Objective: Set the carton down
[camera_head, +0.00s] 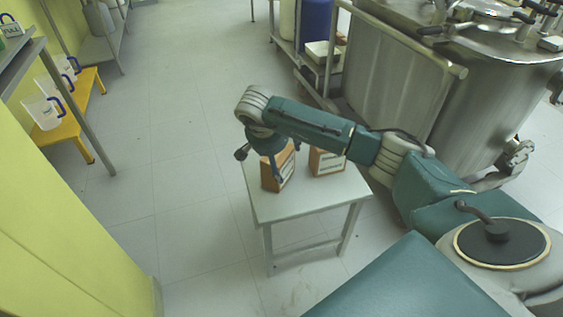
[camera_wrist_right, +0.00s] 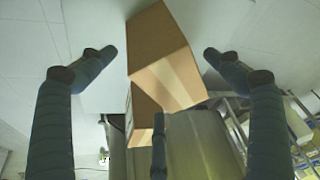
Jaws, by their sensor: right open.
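A brown carton (camera_head: 279,178) with a white label stands on the small white table (camera_head: 292,207), near its left side. A second brown carton (camera_head: 327,163) stands beside it to the right. My right gripper (camera_head: 262,165) is at the first carton from above. In the right wrist view its fingers are spread wide, with the carton (camera_wrist_right: 165,60) between them and a visible gap on each side. The other carton (camera_wrist_right: 141,118) shows below it there. My left gripper is not in view.
A large steel vessel (camera_head: 400,85) stands behind the table on the right. A yellow stool (camera_head: 72,125) with clear jugs (camera_head: 45,108) is at the left wall. The floor between stool and table is clear.

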